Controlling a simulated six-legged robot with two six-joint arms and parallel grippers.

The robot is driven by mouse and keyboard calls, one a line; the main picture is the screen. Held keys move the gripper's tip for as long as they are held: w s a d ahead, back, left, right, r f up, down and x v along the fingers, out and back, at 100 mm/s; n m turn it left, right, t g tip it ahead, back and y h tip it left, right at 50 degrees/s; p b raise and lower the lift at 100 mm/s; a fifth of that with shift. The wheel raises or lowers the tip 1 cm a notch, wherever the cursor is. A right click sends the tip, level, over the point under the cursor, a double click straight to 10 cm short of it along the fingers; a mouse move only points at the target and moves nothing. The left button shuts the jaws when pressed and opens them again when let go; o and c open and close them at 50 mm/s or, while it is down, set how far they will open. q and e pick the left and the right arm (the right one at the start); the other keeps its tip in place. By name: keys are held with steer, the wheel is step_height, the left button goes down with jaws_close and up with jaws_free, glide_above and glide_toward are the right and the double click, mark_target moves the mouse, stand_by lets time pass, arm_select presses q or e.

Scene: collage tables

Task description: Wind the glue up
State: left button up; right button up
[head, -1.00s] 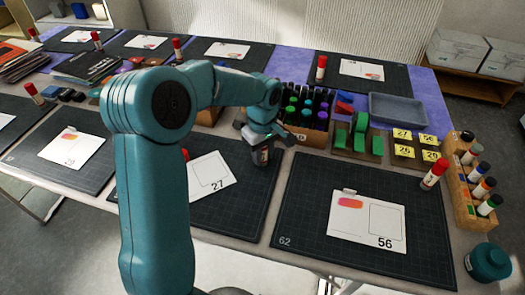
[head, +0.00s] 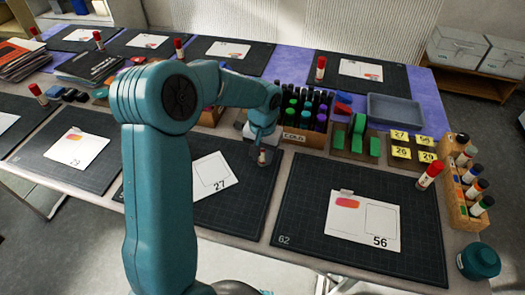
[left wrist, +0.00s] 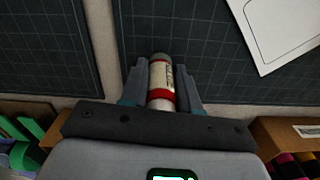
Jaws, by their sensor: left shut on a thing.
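A glue stick (left wrist: 161,84) with a pale printed body, a red band and a greyish end is between the two fingers of my left gripper (left wrist: 161,88), which is shut on it. In the head view the glue stick (head: 262,158) shows small beneath my left gripper (head: 259,148), over the back right part of the middle mat. I cannot tell whether it touches the mat, or how far the glue stands out. My right gripper is not in view.
Card 56 (head: 362,221) lies on the right mat (head: 305,232). A box of dark bottles (head: 303,137) stands close behind my gripper. A capped red glue stick (head: 430,174) stands at the right mat's edge.

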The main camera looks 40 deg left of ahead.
arm_select(q)
steer(key=m+p, duration=0.1)
steer(key=m, duration=0.2)
steer(key=shift+s, duration=0.1)
steer(key=shift+m, duration=0.7)
steer(key=shift+m+p, duration=0.4)
steer(key=shift+m, duration=0.2)
steer(key=shift+m+p, duration=0.3)
steer(key=shift+m, duration=0.7)
steer(key=shift+m+p, duration=0.4)
steer(key=shift+m, duration=0.5)
steer(key=shift+m+p, duration=0.3)
steer(key=shift+m, duration=0.7)
steer(key=shift+r+m+p, duration=0.1)
steer(key=shift+m+p, duration=0.4)
steer(key=shift+m, duration=1.1)
steer(key=shift+f+m, duration=0.2)
steer(key=shift+m, duration=0.2)
steer(key=o, duration=1.1)
